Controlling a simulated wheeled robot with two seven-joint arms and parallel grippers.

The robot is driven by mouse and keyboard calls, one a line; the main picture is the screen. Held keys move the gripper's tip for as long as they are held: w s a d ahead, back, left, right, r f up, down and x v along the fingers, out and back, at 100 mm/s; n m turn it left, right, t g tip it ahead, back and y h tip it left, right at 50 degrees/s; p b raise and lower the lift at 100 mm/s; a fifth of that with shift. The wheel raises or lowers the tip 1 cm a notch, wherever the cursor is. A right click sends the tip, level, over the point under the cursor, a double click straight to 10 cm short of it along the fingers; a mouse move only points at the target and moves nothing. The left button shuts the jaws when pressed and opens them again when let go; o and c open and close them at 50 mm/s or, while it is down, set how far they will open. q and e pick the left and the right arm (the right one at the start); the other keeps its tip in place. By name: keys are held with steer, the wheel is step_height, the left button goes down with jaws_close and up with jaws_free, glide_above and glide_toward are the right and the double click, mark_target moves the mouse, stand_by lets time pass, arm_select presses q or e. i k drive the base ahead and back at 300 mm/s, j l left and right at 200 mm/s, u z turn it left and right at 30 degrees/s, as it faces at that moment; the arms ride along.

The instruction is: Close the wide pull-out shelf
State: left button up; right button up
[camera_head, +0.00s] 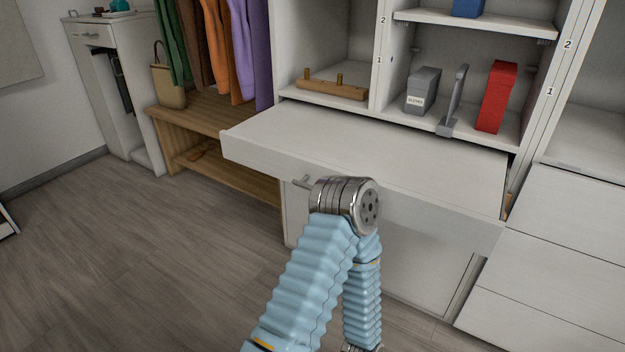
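The wide pull-out shelf (360,147) is a broad white board below the open cubbies. It stands pulled out from the unit, and its bare top shows. Its left front corner juts toward the wooden bench. One of my arms, in a light blue ribbed sleeve, rises from the bottom middle and bends at a metal joint in front of the shelf's front face. The joint hides part of that face, and I cannot tell whether it touches. The arm then runs down to the bottom edge. No gripper fingers of either hand are clearly visible.
Above the shelf, the cubbies hold a wooden peg block (333,89), a grey box (422,91), a grey stand (453,101) and a red object (496,97). A wooden bench (188,118) stands left under hanging clothes. White drawers (560,235) are right.

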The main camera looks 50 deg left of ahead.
mark_target(453, 190)
steer(key=j+u, duration=0.2)
steer(key=j, duration=0.55)
steer(key=j+u, duration=0.25)
steer(key=j, duration=0.5)
steer(key=i, duration=0.05)
